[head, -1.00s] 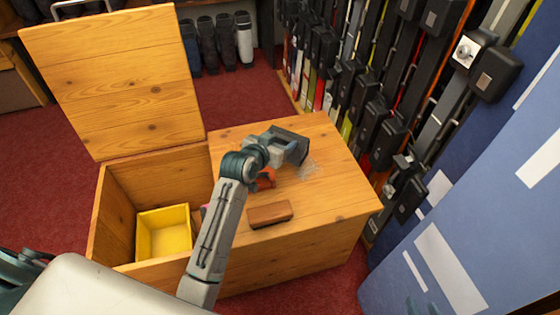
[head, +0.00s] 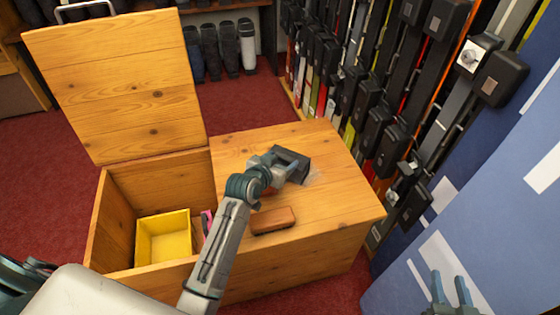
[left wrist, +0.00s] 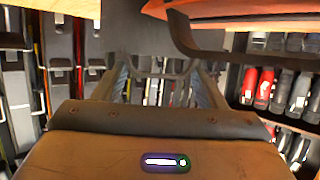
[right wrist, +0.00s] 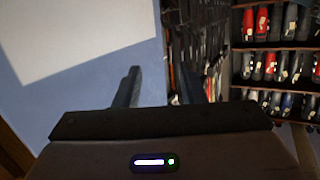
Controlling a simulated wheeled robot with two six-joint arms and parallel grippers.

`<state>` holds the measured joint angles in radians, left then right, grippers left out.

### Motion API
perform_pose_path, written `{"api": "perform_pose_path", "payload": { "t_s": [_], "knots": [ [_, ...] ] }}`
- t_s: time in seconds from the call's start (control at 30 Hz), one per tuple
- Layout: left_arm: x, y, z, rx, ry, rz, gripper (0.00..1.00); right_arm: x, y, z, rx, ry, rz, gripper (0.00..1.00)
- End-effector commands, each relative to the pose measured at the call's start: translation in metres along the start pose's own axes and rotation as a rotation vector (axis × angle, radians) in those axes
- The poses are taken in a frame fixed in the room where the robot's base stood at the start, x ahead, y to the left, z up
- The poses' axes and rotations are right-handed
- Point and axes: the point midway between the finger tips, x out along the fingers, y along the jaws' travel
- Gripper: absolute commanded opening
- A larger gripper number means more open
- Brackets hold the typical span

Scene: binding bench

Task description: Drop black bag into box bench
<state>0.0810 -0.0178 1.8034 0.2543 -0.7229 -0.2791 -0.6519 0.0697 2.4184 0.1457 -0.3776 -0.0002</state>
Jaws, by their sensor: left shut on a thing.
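The box bench (head: 312,240) stands on the floor with its left lid (head: 117,85) raised and that compartment open. Its right part is covered by a flat top. The black bag (head: 293,162) is a small dark shape at the end of my left gripper (head: 287,168), over the flat top. In the left wrist view the dark bag (left wrist: 150,32) fills the space at the fingertips (left wrist: 160,68), which are shut on it. I cannot tell whether it touches the wood. My right gripper (head: 452,290) is open and empty at the lower right, near the blue panel.
A yellow bin (head: 148,246) and a pink item (head: 206,222) are inside the open compartment. A brown block (head: 273,220) lies on the flat top. An orange item (left wrist: 225,8) shows in the left wrist view. Skis (head: 355,110) stand behind, and a blue panel (head: 395,275) is at right.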

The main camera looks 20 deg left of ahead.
Motion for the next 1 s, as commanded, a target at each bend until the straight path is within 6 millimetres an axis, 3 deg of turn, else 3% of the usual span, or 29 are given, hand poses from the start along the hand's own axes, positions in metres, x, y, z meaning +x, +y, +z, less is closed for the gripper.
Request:
{"api": "perform_pose_path", "payload": {
  "t_s": [0.03, 0.13, 0.53, 1.0],
  "knots": [
    [0.0, 0.0, 0.001, 0.0, -0.001, 0.0, 0.69, 0.0, 0.0, -0.001, -0.001, 0.004, 0.0, 0.36],
    [0.0, 0.0, 0.001, 0.0, -0.001, 0.0, 0.87, 0.0, 0.0, -0.001, 0.0, 0.003, 0.0, 0.36],
    [-0.007, 0.0, -0.002, 0.0, 0.0, 0.0, 0.87, -0.001, 0.0, 0.002, 0.002, -0.021, -0.001, 0.36],
    [-0.095, 0.0, -0.002, 0.002, -0.002, 0.001, 0.87, -0.048, -0.009, 0.087, 0.064, -0.475, -0.013, 0.36]
  ]
}}
